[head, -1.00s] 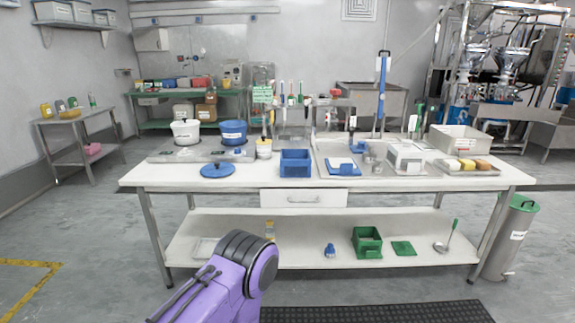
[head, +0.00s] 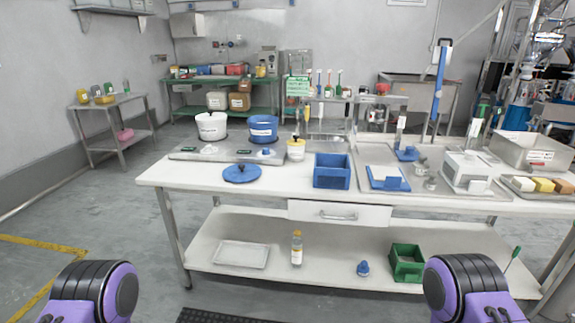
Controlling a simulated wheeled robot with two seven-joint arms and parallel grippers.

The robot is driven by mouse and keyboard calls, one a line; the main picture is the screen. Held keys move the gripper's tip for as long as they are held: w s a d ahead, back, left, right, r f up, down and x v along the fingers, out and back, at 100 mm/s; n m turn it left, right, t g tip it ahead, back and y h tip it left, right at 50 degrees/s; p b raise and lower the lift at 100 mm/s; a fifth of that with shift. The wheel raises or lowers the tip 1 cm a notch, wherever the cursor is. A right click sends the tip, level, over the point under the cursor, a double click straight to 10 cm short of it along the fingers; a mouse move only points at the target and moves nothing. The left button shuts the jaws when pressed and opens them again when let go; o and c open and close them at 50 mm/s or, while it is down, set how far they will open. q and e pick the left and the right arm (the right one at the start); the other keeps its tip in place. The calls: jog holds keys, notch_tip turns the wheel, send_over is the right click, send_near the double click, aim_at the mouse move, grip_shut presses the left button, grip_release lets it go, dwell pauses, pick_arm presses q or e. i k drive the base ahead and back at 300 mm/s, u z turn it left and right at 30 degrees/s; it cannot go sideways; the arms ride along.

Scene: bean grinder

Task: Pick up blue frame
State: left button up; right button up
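A blue open-topped box (head: 332,171) with a frame-like rim stands near the front edge of the white table, above the drawer. A flat blue piece (head: 388,179) with a white inset lies to its right on the grey tray area. I cannot tell for certain which of the two is the blue frame. Only my purple and black arm links show at the bottom left and bottom right. Neither gripper is in view, and nothing of mine touches the blue things.
A green box (head: 406,262) and a bottle (head: 297,249) stand on the lower shelf.

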aim_at(332, 171)
jog(key=u, duration=0.1)
jog(key=i, duration=0.85)
jog(key=z, duration=0.9)
jog(key=i, duration=0.5)
jog(key=z, duration=0.55)
